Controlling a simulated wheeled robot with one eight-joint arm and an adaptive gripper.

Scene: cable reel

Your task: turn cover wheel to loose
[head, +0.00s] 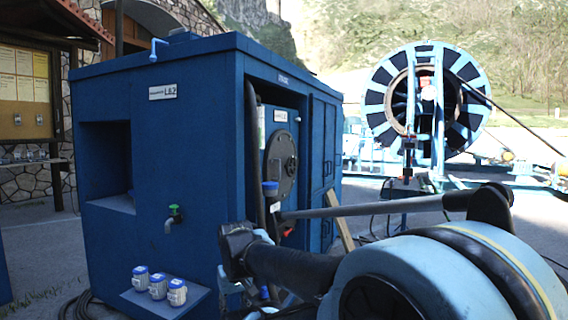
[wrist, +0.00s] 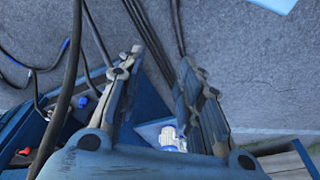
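A dark round cover (head: 281,165), which looks like the cover wheel, is on the right-hand face of the blue cabinet (head: 190,130) in the head view. It is seen at a steep angle, so its turn position cannot be told. It is not recognisable in the wrist view. My gripper (wrist: 157,68) is open in the wrist view, its two fingers apart with nothing between them but ground and cables behind. In the head view my dark arm link reaches in front of the cabinet, below the cover; the fingers are not clearly visible there. I see no contact with the cover.
A green tap (head: 174,214) sticks out of the cabinet front. Several blue-capped jars (head: 158,286) stand on a low shelf. A large blue cable reel (head: 427,98) stands behind at right. Dark cables (wrist: 62,85) run close by at the left in the wrist view.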

